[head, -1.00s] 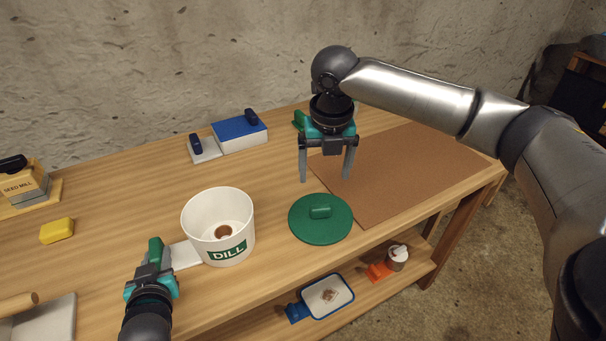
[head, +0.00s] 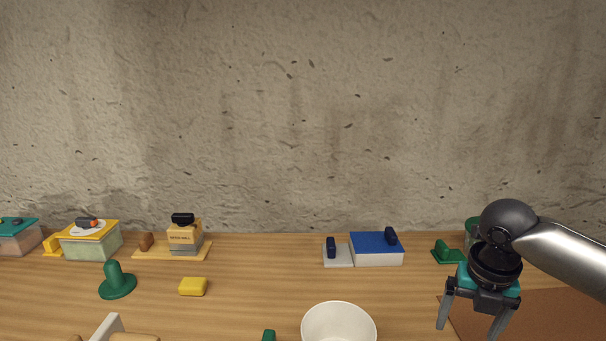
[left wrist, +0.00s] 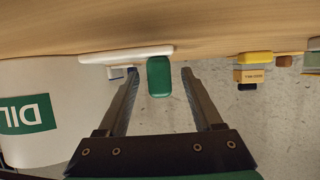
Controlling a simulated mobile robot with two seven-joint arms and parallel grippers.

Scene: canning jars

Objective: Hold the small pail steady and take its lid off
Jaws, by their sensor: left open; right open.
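The small white pail (head: 338,318) stands open on the table, cut off by the lower edge of the head view. Its side with the green label (left wrist: 28,114) shows upside down in the left wrist view. A green grip (head: 268,336) stands beside it; it also shows in the left wrist view (left wrist: 159,77). My left gripper (left wrist: 158,70) is open, its fingers either side of that grip, with a gap at each side. My right gripper (head: 468,330) is open and empty, pointing down, right of the pail.
A blue-topped box (head: 376,250) and a grey block (head: 338,255) stand behind the pail. A yellow block (head: 193,287), a seed mill (head: 185,238) and a green knobbed piece (head: 116,284) are further left. A brown mat (head: 560,315) lies at right.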

